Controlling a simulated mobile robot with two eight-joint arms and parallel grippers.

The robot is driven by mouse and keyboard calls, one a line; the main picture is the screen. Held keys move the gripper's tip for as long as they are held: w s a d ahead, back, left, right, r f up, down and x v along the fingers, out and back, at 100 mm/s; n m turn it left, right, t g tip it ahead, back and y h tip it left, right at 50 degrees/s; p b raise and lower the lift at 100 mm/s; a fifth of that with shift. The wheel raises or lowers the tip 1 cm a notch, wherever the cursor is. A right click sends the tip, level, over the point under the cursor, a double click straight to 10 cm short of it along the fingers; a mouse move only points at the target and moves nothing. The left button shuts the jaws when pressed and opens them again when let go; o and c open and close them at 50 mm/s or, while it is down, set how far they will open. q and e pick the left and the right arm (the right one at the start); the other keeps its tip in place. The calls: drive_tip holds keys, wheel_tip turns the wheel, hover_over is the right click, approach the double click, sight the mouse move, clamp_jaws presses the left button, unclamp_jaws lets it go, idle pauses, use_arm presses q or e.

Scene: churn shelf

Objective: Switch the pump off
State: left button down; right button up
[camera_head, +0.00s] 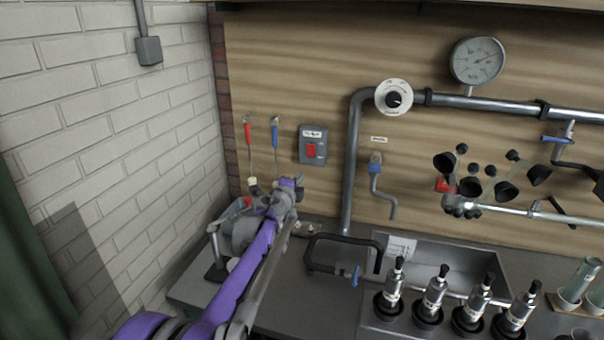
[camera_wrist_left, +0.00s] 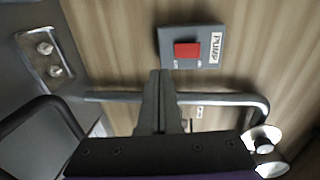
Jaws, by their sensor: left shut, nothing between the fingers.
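The pump switch is a grey wall box (camera_head: 313,133) with a white label and a red rocker (camera_head: 311,151). In the left wrist view the box (camera_wrist_left: 205,63) is labelled PUMP and its red rocker (camera_wrist_left: 187,50) shows in full, with small marks near it too blurred to read. My left gripper (camera_head: 298,183) is below the box in the head view. In the left wrist view its fingertips (camera_wrist_left: 160,73) are together and empty, just off the box's corner and beside the rocker. I cannot tell whether they touch the box. My right gripper is out of view.
A thick grey pipe (camera_head: 354,160) runs up the wall right of the box. Red-handled (camera_head: 247,134) and blue-handled (camera_head: 275,131) tools hang left of it. A blue-handled tap (camera_head: 375,160), sink (camera_head: 440,258) and several black-topped metal canisters (camera_head: 434,295) are to the right.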

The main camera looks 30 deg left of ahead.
use_arm(q)
drive_tip(key=shift+s+d+f+b, duration=0.1)
drive_tip(key=shift+s+d, duration=0.1)
drive_tip(key=shift+s, duration=0.45)
drive_tip(key=shift+s+d+f+b, duration=0.1)
drive_tip(key=shift+s+d+f, duration=0.05)
drive_tip(key=shift+s, duration=0.5)
drive_tip(key=shift+s+d+f+b, duration=0.1)
drive_tip(key=shift+s+d, duration=0.1)
drive_tip(key=shift+s, duration=0.45)
